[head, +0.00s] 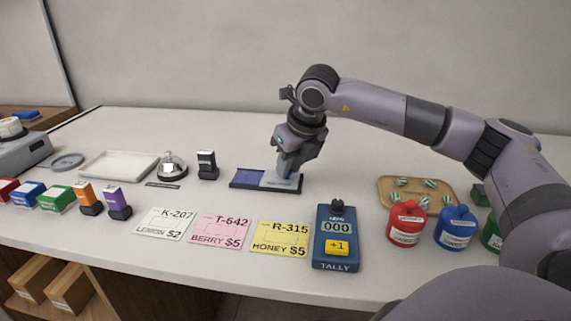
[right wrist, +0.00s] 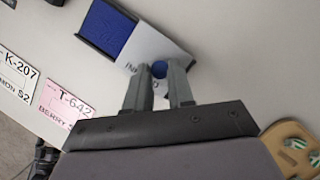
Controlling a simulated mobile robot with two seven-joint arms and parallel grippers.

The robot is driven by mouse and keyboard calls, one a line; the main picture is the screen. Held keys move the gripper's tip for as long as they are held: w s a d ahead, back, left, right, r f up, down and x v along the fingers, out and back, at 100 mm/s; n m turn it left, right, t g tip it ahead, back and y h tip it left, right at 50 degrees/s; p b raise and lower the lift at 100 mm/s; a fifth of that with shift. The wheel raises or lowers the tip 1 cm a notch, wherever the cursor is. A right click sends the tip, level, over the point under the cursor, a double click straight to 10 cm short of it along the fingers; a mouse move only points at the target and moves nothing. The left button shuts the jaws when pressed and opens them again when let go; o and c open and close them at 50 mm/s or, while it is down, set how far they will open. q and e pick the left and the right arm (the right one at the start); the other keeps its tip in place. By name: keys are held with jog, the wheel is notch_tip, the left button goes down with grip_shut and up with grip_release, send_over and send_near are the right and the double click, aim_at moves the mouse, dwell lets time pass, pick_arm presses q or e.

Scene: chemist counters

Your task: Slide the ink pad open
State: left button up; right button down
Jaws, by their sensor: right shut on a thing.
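The ink pad (head: 247,178) lies flat on the counter in the middle of the head view. Its blue pad surface shows at the left, and the grey lid (head: 270,182) covers the right part. In the right wrist view, the blue surface (right wrist: 110,31) is bare beside the lid (right wrist: 148,48). My right gripper (head: 284,174) reaches down over the lid's right part. The fingers hide part of the lid's lettering. My left gripper is not in view.
A black stamp (head: 207,165) and a bell (head: 172,166) stand left of the ink pad. Price cards (head: 222,232) and a blue tally counter (head: 335,238) lie in front. The counter behind is clear.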

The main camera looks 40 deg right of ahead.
jog(key=c, duration=1)
grip_release()
jog(key=v, duration=0.7)
jog(key=shift+r, duration=0.15)
